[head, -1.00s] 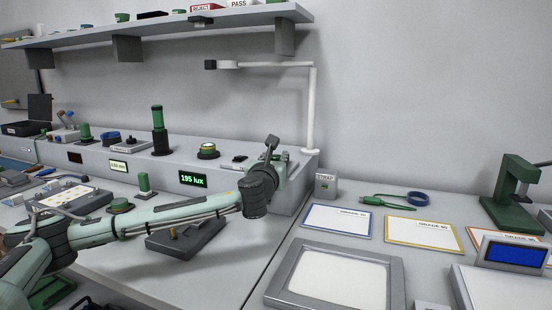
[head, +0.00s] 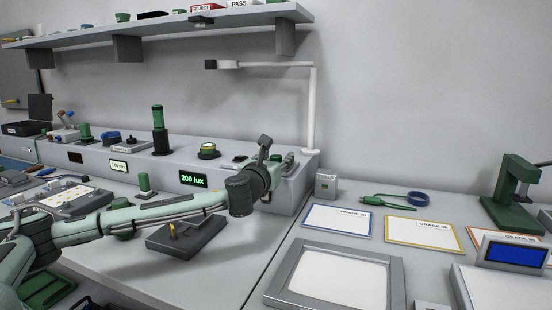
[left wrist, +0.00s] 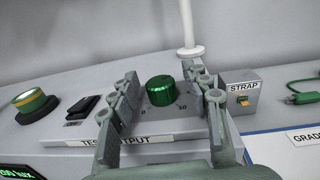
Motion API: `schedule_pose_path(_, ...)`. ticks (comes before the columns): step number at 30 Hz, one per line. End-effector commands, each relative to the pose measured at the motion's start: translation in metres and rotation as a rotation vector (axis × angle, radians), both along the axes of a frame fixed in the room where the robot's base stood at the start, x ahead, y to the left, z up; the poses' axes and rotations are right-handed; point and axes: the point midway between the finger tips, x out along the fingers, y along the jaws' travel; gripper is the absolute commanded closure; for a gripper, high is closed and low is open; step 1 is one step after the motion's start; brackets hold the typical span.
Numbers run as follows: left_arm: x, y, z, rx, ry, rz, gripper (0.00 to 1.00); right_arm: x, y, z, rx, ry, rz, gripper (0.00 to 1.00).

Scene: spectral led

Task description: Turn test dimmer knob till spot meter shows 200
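The spot meter display (head: 193,179) on the grey console reads 200 lux in green; its edge also shows at the lower left of the left wrist view (left wrist: 18,172). The green ribbed test dimmer knob (left wrist: 160,91) stands on a plate with scale marks, above a label partly reading "TEST OUTPUT". My left gripper (left wrist: 166,88) is open, with one finger on each side of the knob and visible gaps between fingers and knob. In the head view, my left gripper (head: 267,150) is over the console's right end, and the knob is hidden behind it.
The STRAP box (left wrist: 243,91) is close right of the gripper. A grey fixture (head: 187,236) lies below my arm.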

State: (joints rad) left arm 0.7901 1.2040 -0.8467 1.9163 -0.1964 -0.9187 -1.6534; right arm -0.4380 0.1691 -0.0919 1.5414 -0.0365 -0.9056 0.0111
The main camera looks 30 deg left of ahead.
Motion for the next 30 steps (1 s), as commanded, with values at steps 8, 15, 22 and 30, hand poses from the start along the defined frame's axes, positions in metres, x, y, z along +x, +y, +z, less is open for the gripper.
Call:
schedule_pose_path(8, -0.002, -0.001, 0.0, 0.001, -0.001, 0.0, 0.52, -0.002, -0.007, 0.0, -0.012, 0.003, 0.005, 0.6)
schedule_pose_path(15, -0.036, -0.011, 0.0, 0.005, 0.002, -0.001, 0.52, 0.0, -0.006, 0.0, -0.009, 0.001, 0.004, 0.6)
schedule_pose_path(22, -0.083, -0.026, -0.001, 0.004, 0.003, -0.001, 0.52, 0.0, -0.005, 0.001, -0.009, 0.0, 0.003, 0.6)
schedule_pose_path(30, -0.112, -0.036, 0.0, 0.002, 0.001, 0.0, 0.52, 0.0, -0.005, 0.001, -0.008, -0.001, 0.004, 0.6)
